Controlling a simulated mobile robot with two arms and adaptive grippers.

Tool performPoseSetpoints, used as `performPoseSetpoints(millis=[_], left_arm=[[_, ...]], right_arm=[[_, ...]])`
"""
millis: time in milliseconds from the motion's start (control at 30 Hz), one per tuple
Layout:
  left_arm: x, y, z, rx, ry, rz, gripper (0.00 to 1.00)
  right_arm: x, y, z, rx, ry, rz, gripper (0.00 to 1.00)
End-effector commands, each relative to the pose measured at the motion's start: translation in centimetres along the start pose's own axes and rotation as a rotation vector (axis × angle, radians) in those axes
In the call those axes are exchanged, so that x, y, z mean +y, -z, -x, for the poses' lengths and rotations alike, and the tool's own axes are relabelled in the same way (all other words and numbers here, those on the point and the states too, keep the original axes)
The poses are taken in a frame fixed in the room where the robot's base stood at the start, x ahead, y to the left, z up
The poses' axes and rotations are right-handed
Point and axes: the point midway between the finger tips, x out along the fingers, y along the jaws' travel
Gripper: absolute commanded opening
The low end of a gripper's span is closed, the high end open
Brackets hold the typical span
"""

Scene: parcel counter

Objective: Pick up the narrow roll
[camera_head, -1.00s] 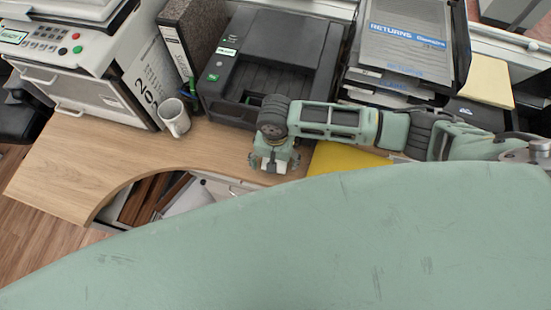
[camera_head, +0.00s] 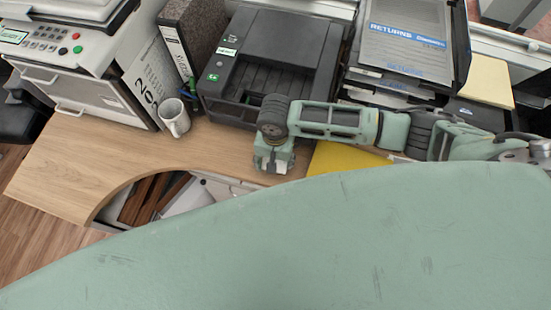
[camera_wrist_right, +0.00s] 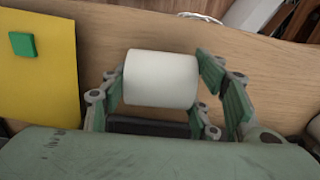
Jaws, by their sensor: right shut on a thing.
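The narrow roll (camera_wrist_right: 160,80) is white and shows in the right wrist view between the green finger pads of my right gripper (camera_wrist_right: 162,72). The gripper is shut on it, with a finger on each side. In the head view my right gripper (camera_head: 273,162) points down at the wooden counter near its front edge, and the roll is hidden there. I cannot tell whether the roll still touches the counter. My left gripper is not in view.
A yellow sheet (camera_head: 335,158) lies beside the gripper; a small green block (camera_wrist_right: 22,44) is on it. A black printer (camera_head: 270,65) stands behind, with a white mug (camera_head: 174,117) to the left. The counter (camera_head: 95,160) is clear at left. Stacked trays (camera_head: 405,50) stand at the back right.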

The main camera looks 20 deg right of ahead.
Motion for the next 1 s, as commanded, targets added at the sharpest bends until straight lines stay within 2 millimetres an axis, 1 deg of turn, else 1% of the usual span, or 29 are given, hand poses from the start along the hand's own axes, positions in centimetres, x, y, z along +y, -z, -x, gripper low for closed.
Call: performPoseSetpoints(millis=[167,267,367,400,700,833,1000], left_arm=[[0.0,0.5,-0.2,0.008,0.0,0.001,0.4],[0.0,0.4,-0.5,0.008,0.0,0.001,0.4],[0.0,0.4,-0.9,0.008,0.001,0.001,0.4],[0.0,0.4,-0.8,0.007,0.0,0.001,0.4],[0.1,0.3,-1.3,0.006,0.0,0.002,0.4],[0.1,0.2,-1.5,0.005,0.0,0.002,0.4],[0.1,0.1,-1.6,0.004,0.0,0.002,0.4]], right_arm=[[-0.1,0.1,0.9,0.001,0.004,0.0,0.25],[-0.1,0.1,2.2,0.002,0.004,0.0,0.25],[0.0,0.0,4.3,0.0,0.005,0.0,0.25],[0.8,-0.8,4.6,-0.003,0.001,0.001,0.25],[5.6,-4.9,8.3,-0.001,0.001,0.001,0.25],[7.1,-6.2,9.6,-0.001,0.001,0.001,0.25],[8.3,-7.3,10.6,-0.001,0.0,-0.001,0.25]])
